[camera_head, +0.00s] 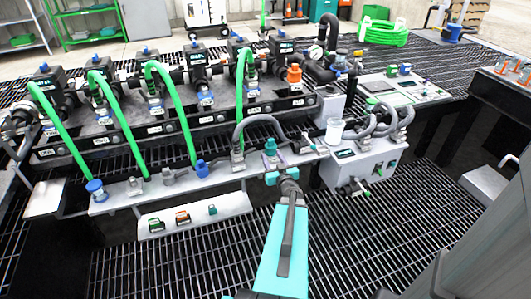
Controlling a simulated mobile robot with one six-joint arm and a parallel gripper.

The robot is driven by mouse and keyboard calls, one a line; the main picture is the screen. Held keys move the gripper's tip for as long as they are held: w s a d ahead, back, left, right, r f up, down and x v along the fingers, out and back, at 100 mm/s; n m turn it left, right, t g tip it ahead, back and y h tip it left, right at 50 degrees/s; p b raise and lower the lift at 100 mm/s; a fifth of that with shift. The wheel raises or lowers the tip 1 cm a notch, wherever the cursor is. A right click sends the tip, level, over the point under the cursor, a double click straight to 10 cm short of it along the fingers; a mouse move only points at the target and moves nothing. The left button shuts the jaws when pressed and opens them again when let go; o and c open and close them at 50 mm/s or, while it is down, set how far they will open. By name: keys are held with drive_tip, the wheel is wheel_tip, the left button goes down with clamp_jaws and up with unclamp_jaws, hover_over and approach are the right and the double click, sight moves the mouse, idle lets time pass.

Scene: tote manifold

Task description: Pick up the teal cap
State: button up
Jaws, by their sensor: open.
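A small teal piece (270,146) shows at the tip of my arm, over the pale front rail of the manifold. It looks like the teal cap, but I cannot be sure that it is not part of my gripper. My gripper (273,160) is open, right at this piece; whether its fingers touch it is too small to tell. A smaller teal part (212,209) lies on the grey tray (236,206) in front of the rail, left of my gripper, beside a green part (156,223) and an orange part (182,217).
Blue caps (202,168) and metal fittings stand along the rail, with green hoses (188,125) arching over it. A grey hose (262,120) loops just behind my gripper. A white box (355,165) with a white cup (335,130) stands to the right. Dark grating (380,240) in front is clear.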

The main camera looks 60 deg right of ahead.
sight(272, 142)
drive_tip(key=shift+s+d+r+n+t+b, duration=0.15)
drive_tip(key=shift+s+d+r+t+b, duration=0.25)
drive_tip(key=shift+s, duration=0.2)
drive_tip(key=shift+s+d+r+n+t+b, duration=0.15)
drive_tip(key=shift+s+d+r+t+b, duration=0.15)
drive_tip(key=shift+s+d, duration=0.25)
drive_tip(key=shift+w, duration=0.2)
drive_tip(key=shift+b+x, duration=0.4)
drive_tip(key=shift+x, duration=3.8)
drive_tip(key=shift+f, duration=0.1)
drive_tip(key=shift+b+x, duration=0.5)
drive_tip(key=shift+x, duration=2.1)
drive_tip(key=shift+c, duration=0.4)
clamp_jaws()
